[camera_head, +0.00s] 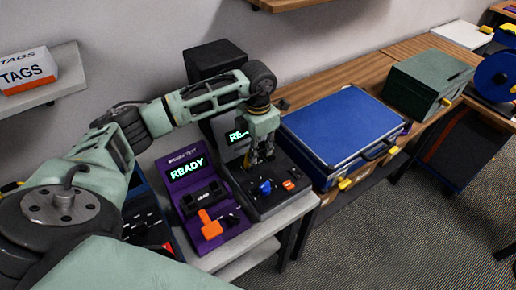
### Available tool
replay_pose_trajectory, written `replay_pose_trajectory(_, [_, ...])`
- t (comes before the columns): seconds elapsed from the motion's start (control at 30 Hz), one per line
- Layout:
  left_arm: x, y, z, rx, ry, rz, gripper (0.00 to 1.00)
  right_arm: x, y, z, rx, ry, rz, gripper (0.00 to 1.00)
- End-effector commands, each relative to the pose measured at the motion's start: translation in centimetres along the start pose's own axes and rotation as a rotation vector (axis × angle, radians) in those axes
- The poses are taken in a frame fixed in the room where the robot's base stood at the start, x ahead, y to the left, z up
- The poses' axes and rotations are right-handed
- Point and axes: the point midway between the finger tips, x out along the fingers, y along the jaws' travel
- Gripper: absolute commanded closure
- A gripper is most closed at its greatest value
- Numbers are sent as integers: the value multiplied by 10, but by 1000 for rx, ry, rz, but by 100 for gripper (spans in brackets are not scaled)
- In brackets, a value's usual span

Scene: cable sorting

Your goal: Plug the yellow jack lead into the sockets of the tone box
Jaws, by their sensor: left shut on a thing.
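My left arm reaches across from the left, and its left gripper (257,157) points down over a black device with a lit screen (259,202). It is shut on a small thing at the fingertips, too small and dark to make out. The black device, which may be the tone box, carries a blue part and an orange part on its sloping front. Its screen is partly hidden by the gripper. I cannot make out the sockets or a yellow lead. My right gripper is not in view.
A purple device (184,169) reading READY, with an orange part, stands just left. A blue case (340,126) stands close on the right, with a green box (427,85) beyond it. A TAGS box (27,70) sits on a shelf at far left.

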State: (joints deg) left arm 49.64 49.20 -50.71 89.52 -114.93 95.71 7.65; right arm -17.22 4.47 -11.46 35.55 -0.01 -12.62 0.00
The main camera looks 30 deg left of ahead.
Motion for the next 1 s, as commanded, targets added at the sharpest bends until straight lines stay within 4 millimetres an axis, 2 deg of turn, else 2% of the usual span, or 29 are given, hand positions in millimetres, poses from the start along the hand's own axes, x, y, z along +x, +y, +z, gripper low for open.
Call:
replay_pose_trajectory(0.13, [-1,0,0,0,-1,0,100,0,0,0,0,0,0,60])
replay_pose_trajectory(0.17, [0,0,0,0,-1,0,86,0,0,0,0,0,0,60])
replay_pose_trajectory(0.4, [0,0,0,0,-1,0,65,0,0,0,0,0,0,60])
replay_pose_trajectory(0.6, [0,0,0,0,0,0,65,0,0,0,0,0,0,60])
replay_pose_trajectory(0.87, [0,0,0,0,0,0,43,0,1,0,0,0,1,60])
replay_pose_trajectory(1.0, [0,0,0,0,0,0,43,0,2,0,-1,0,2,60])
